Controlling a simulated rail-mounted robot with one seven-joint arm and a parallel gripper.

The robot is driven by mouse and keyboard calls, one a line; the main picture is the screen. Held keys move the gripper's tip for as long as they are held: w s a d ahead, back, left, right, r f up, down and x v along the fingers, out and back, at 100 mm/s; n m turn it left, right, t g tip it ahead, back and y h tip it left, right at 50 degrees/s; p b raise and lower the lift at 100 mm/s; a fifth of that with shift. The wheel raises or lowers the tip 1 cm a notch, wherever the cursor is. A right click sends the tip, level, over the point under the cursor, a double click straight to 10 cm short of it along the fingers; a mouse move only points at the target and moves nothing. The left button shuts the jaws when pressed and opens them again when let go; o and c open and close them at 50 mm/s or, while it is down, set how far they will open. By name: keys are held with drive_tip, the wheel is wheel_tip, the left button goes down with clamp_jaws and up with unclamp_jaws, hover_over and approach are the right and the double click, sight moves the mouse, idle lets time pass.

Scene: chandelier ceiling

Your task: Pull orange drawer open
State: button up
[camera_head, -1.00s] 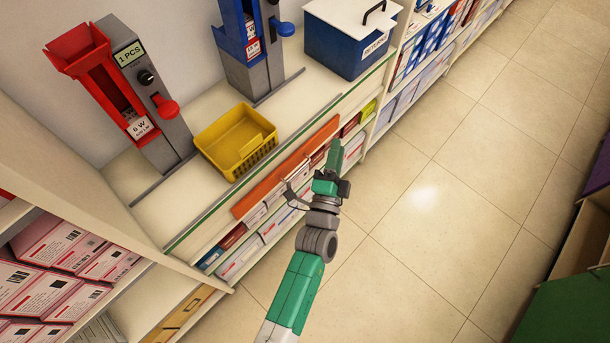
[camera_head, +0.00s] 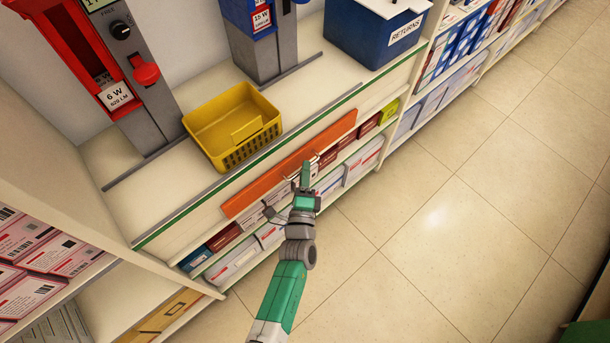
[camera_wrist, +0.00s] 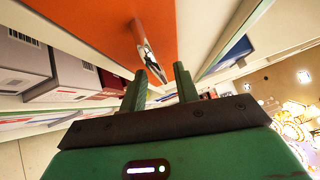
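The orange drawer (camera_head: 265,185) has a long flat front below the counter's green-striped edge, and it looks shut. It fills the upper middle of the wrist view (camera_wrist: 95,25). A metal bar handle (camera_wrist: 147,50) stands out from its face. My gripper (camera_head: 306,172) is in front of the drawer, near the middle of its front. In the wrist view my gripper (camera_wrist: 160,82) has its two green fingers apart with nothing visible between them. The handle lies just beyond the fingertips, slightly left of the gap. I cannot tell whether a finger touches it.
A yellow basket (camera_head: 205,120) sits on the counter (camera_head: 160,190) above the drawer, with red (camera_head: 125,85) and blue (camera_head: 262,15) dispensers behind. A blue returns box (camera_head: 375,35) stands at the right. Boxes (camera_head: 330,183) fill the shelf below. Floor (camera_head: 440,220) at the right is clear.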

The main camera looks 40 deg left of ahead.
drive_tip(key=shift+w+a, duration=0.1)
clamp_jaws()
